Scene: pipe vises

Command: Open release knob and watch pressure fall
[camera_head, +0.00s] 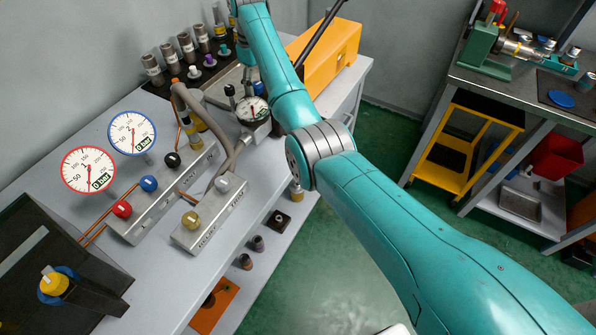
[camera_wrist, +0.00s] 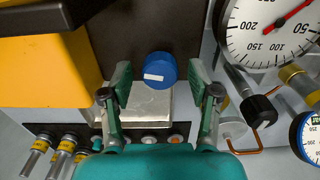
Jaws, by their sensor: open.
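A blue round knob (camera_wrist: 160,70) with a white bar mark sits over a grey metal block (camera_wrist: 148,104) in the wrist view. My gripper (camera_wrist: 160,92) is open, with one finger on each side of the knob and visible gaps to it. No label shows on this knob. A white-faced pressure gauge (camera_wrist: 272,28) with a red needle is at the upper right; I cannot read its value for certain.
A yellow case (camera_head: 335,55) is close to the gripper. Red-rimmed (camera_head: 88,170) and blue-rimmed (camera_head: 132,133) gauges both display 0 bar. Red (camera_head: 122,209), blue (camera_head: 149,183) and black (camera_head: 172,160) knobs line a manifold. A grey hose (camera_head: 210,105) crosses the bench; several fittings (camera_head: 186,46) stand behind.

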